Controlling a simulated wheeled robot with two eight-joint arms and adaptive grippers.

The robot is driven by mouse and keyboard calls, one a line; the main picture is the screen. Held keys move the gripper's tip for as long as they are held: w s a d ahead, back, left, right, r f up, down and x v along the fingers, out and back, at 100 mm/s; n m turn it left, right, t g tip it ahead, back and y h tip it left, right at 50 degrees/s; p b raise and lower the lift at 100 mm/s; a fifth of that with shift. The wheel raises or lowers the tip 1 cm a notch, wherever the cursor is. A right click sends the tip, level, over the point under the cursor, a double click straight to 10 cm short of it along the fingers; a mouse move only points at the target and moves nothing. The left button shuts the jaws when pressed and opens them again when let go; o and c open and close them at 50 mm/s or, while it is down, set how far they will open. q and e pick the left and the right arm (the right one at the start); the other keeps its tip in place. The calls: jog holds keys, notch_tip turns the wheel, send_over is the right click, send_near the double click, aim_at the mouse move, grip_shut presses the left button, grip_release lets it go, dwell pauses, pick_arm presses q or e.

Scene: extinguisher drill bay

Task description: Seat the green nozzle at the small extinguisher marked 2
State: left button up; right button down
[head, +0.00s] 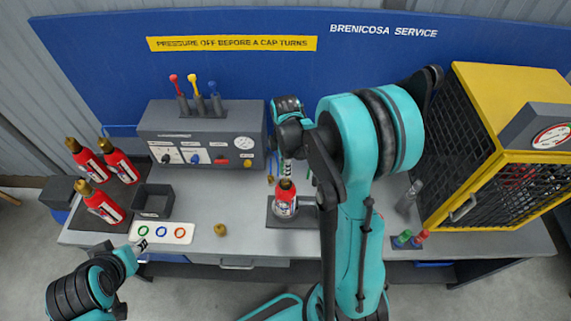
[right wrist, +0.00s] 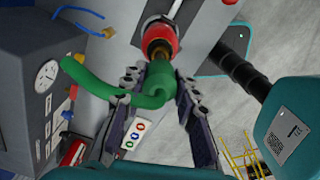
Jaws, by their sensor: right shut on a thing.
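The green nozzle (right wrist: 150,92) is a curved green piece in the right wrist view. My right gripper (right wrist: 158,88) is shut on it. In the head view the right gripper (head: 287,172) hangs over a small red extinguisher (head: 286,203) on the bench, and the nozzle is mostly hidden. In the right wrist view that extinguisher's brass top (right wrist: 158,49) lies just past the nozzle's end; I cannot tell whether they touch. Its number is unreadable. My left gripper (head: 140,246) is at the lower left by the ring card; its jaw state is unclear.
Several red extinguishers (head: 118,163) stand at the left by a dark open box (head: 155,203). A grey gauge panel (head: 205,133) stands behind. A ring card (head: 165,233) and brass cap (head: 220,229) lie in front. A yellow cage (head: 510,150) stands right.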

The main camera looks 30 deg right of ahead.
jog(key=shift+f+b, duration=0.85)
jog(key=shift+f, duration=0.65)
jog(key=shift+f+b, duration=1.1)
jog(key=shift+f, duration=0.05)
jog(key=c, duration=1.1)
grip_release()
jog(key=shift+r, duration=0.1)
notch_tip(320, 180, up, 12)
jog(key=shift+f, duration=0.1)
